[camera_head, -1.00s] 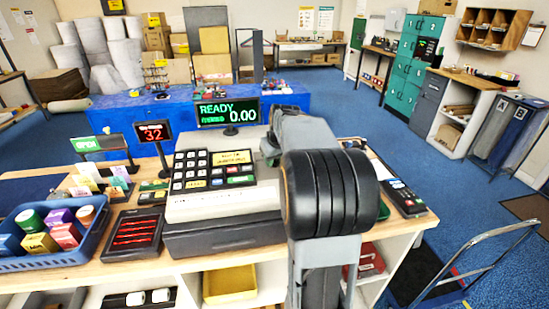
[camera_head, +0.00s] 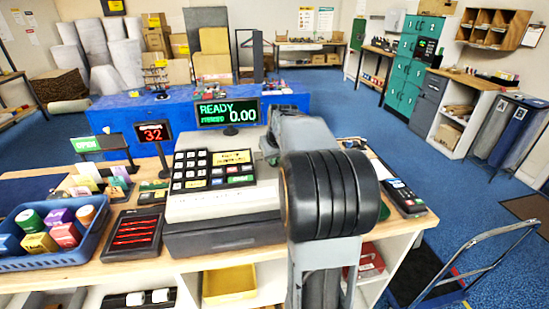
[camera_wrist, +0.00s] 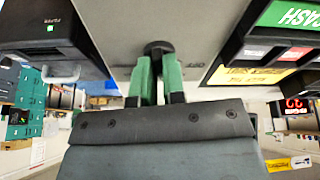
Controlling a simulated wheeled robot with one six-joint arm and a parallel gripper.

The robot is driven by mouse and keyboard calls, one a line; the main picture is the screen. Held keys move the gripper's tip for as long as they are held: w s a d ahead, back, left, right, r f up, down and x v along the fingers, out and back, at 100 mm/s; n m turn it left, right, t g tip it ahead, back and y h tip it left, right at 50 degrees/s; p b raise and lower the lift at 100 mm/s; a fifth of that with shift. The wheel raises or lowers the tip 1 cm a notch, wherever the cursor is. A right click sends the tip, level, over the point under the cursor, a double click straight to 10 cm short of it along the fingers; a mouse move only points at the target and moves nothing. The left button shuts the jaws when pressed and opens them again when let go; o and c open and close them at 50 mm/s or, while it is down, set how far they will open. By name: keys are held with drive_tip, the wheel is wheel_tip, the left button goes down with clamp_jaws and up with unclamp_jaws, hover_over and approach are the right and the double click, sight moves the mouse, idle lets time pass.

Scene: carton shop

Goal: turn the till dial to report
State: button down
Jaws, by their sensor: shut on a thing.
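The till (camera_head: 222,208) stands on the wooden counter, with a black keypad (camera_head: 213,170) on top and a green display (camera_head: 228,114) reading READY and 0.00 behind it. In the wrist view, a round black dial (camera_wrist: 158,47) sits on the till's grey face. My gripper (camera_wrist: 158,72) has green fingers that are shut on this dial. The dial's marking and pointer cannot be made out. In the head view my arm hides the dial and my gripper.
A card terminal (camera_head: 404,197) lies to the right. A red 32 display (camera_head: 153,132) stands behind the tray.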

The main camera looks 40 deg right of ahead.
drive_tip(key=m, duration=0.5)
drive_tip(key=m+h, duration=0.1)
drive_tip(key=m, duration=0.1)
drive_tip(key=shift+a+f+g+b, duration=0.1)
drive_tip(key=shift+f+g+b, duration=0.2)
drive_tip(key=shift+g+b, duration=0.1)
drive_tip(key=m, duration=0.4)
drive_tip(key=shift+g, duration=0.3)
drive_tip(key=shift+m+g+h+b, duration=0.3)
drive_tip(key=shift+m+b, duration=0.1)
drive_tip(key=shift+m, duration=1.5)
drive_tip(key=c, duration=1.3)
unclamp_jaws()
drive_tip(key=shift+o, duration=0.5)
drive_tip(key=shift+w, duration=0.1)
drive_tip(key=shift+w, duration=0.1)
drive_tip(key=shift+r, duration=0.1)
